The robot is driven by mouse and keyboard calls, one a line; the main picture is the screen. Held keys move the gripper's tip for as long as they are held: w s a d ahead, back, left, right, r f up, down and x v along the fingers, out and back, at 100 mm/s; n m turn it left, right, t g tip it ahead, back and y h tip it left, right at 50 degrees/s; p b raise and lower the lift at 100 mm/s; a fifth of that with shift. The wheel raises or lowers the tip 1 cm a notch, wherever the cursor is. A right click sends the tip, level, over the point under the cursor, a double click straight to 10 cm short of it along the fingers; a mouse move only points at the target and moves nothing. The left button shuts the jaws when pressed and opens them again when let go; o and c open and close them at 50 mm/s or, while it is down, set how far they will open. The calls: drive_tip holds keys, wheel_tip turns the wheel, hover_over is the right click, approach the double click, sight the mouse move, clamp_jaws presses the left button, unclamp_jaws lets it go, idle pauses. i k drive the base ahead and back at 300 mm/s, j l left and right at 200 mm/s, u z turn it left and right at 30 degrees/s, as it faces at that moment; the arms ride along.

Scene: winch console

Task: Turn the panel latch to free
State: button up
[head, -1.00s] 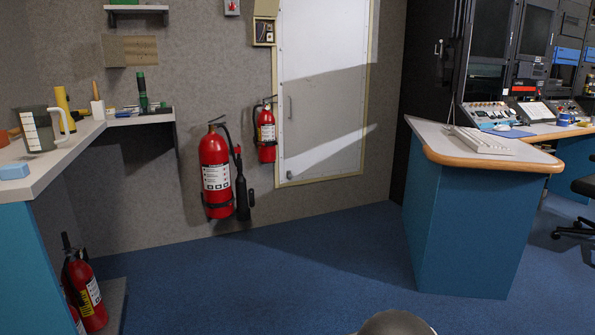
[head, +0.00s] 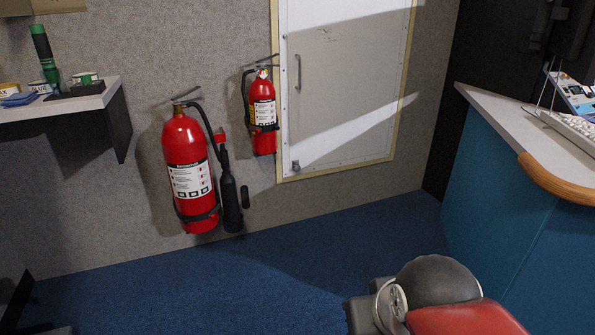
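The white wall panel (head: 345,95) is in the head view, set in a cream frame right of the fire extinguishers. It looks closed and flat in its frame. A small grey latch (head: 296,165) sits at its lower left corner; its turn position is too small to read. A vertical grey handle (head: 298,73) is higher on the panel's left side. My gripper is not in view; only a grey and red part of my arm shows at the bottom right, well in front of the panel and apart from it.
A large red extinguisher (head: 188,170) and a smaller one (head: 263,112) hang left of the panel. A shelf (head: 112,92) with small items juts out at left. A blue console desk (head: 497,195) stands at right. Blue carpet (head: 270,275) is clear below the panel.

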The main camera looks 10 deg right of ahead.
sight(296, 167)
drive_tip(key=i+j+z, duration=0.35)
drive_tip(key=i+j, duration=0.5)
drive_tip(key=i, duration=0.25)
drive_tip(key=i+j+z, duration=0.35)
drive_tip(key=i+j, duration=0.65)
drive_tip(key=j, duration=0.1)
